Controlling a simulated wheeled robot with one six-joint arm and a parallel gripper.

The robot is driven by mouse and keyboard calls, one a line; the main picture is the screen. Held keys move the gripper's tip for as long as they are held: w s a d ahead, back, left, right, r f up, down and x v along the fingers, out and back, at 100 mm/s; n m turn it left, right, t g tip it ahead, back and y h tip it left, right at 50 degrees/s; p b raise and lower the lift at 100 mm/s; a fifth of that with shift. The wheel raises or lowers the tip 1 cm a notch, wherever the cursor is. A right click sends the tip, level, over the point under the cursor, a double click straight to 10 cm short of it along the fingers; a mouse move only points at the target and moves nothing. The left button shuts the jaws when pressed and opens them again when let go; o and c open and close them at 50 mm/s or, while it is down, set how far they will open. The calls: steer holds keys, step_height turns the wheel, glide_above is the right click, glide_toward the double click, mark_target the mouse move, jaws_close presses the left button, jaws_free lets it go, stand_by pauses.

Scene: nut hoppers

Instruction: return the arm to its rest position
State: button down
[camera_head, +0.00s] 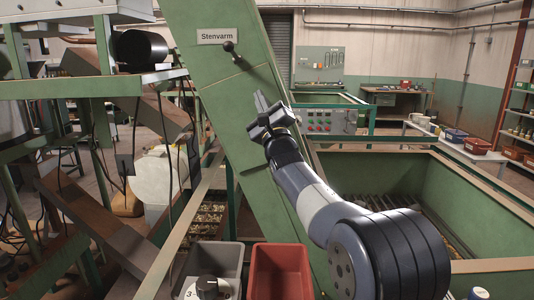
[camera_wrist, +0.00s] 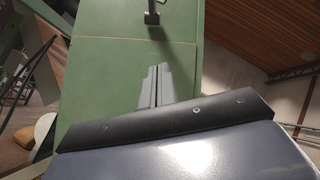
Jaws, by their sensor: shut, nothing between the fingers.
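My gripper (camera_head: 262,103) is at the end of my raised arm, in the middle of the head view. It is in front of the green inclined chute marked Stenvarm (camera_head: 220,75). Its two grey fingers are together and empty; they also show side by side in the wrist view (camera_wrist: 155,84). A lever with a dark round knob (camera_head: 229,47) stands out from the chute, above and left of the fingertips. In the wrist view the lever (camera_wrist: 152,14) is at the top edge, apart from the fingers.
A green hopper (camera_head: 470,190) lies to the right, below my arm. A control panel (camera_head: 327,121) with buttons stands behind. A grey bin (camera_head: 215,258) and a red bin (camera_head: 280,268) are at the bottom. Green framework and a black cylinder (camera_head: 140,49) crowd the left.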

steer(key=b+v, duration=0.2)
steer(key=v, duration=0.4)
steer(key=shift+d+f, duration=0.15)
steer(key=shift+f, duration=0.05)
steer(key=shift+s+f+b, duration=0.1)
steer(key=shift+b, duration=0.2)
